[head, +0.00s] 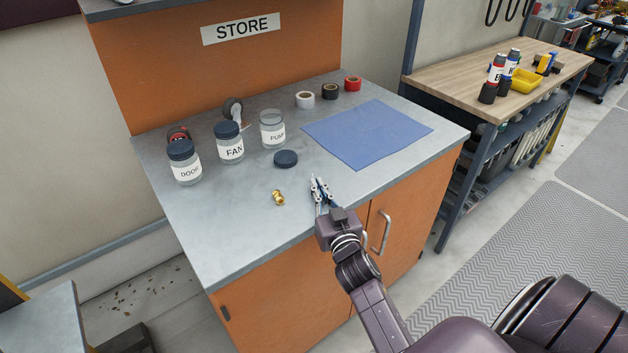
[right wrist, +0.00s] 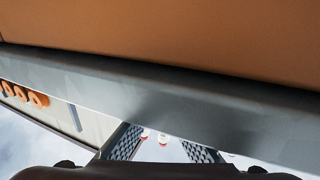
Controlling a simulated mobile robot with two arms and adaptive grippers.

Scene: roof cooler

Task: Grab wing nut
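A small brass-coloured piece (head: 278,198), which looks like the wing nut, lies on the grey counter top (head: 225,250) near its front edge in the head view. My right gripper (head: 319,184) is just right of it in the picture, at the counter's front edge, apart from it. In the right wrist view, the two fingers of my right gripper (right wrist: 163,148) stand apart with nothing between them. The wing nut cannot be made out in that view. My left gripper is not in view.
Jars labelled DOOR (head: 186,170), FAN (head: 230,150) and PUMP (head: 273,135) stand behind; PUMP is lidless. A dark lid (head: 285,158) lies near PUMP. A blue mat (head: 368,134) covers the right side. Tape rolls (head: 329,91) stand at the back. Counter around the brass piece is clear.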

